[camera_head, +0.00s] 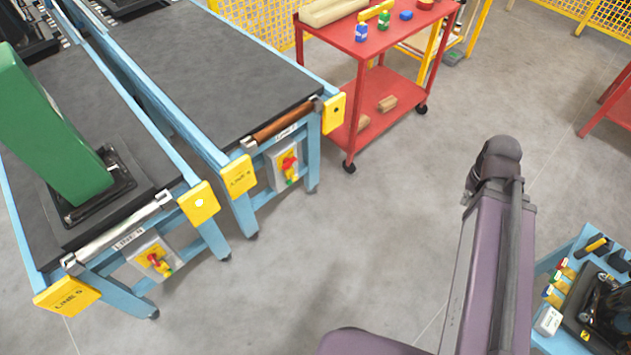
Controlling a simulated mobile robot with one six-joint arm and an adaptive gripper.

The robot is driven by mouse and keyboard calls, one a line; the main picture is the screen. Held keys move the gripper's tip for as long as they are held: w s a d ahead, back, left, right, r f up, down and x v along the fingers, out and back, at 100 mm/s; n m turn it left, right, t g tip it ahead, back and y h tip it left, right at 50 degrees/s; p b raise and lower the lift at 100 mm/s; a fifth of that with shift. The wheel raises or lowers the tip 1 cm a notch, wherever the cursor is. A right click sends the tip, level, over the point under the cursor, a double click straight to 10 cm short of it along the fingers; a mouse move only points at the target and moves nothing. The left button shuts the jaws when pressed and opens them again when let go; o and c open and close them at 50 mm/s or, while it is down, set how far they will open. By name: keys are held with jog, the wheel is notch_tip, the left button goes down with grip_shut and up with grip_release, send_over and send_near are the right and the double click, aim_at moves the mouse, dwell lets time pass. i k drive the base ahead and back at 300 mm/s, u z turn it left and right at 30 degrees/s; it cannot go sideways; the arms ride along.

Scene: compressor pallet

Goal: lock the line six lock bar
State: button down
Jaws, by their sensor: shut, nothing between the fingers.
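Two blue-framed conveyor lines end side by side at the left. The nearer line (22,220) has a silver bar (115,231) across its end, seated between end brackets. The line beside it (205,62) has a brown bar (284,123) across its end. My gripper is not in view; only purple arm links show at the lower right.
A green block-shaped object (50,130) stands on a black base on the nearer line. A red cart (385,55) stands behind; a blue-framed stand (545,335) is at lower right. The middle floor is clear.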

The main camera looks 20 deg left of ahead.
aim_at(289, 172)
jog(key=z, duration=0.45)
jog(key=k, duration=1.05)
jog(key=u, duration=0.95)
jog(key=i, duration=1)
jog(key=z, duration=0.05)
